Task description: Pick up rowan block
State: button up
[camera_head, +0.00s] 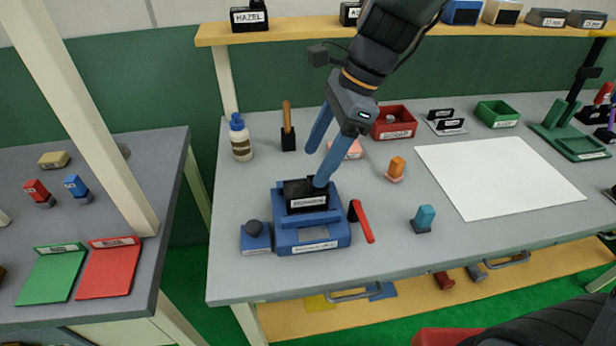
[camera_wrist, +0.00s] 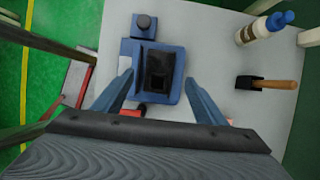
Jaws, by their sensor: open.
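No label that I can read says rowan. A black block (camera_head: 306,195) with a pale label too small to read stands in a blue fixture (camera_head: 310,238) on the grey bench. In the wrist view the black block (camera_wrist: 158,68) shows a dark hollow top, with the blue fixture (camera_wrist: 172,97) around it. My gripper (camera_head: 316,168) is open above the block, its blue fingers apart. In the wrist view the fingers of my gripper (camera_wrist: 158,80) lie to either side of the block with nothing between them; contact cannot be told.
A red lever (camera_head: 361,222) sticks out right of the fixture. A glue bottle (camera_head: 240,138) and a wooden-handled tool (camera_head: 287,128) stand behind it. A block labelled HAZEL (camera_head: 249,18) is on the yellow shelf (camera_head: 300,31). A white sheet (camera_head: 500,175) lies flat at right.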

aim_at(302, 188)
jog(key=shift+w+f, duration=0.1)
jog(key=shift+w, duration=0.2)
jog(key=shift+a+f, duration=0.2)
jog(key=shift+f, duration=0.1)
jog(key=shift+s+p+x, duration=0.15)
jog(key=shift+p+x, duration=0.2)
jog(key=shift+x, duration=1.4)
jog(key=shift+s+p+x, duration=0.2)
jog(key=shift+p+x, duration=0.1)
jog(key=shift+x, duration=1.4)
jog(key=shift+r, duration=0.1)
jog(key=c, duration=1.2)
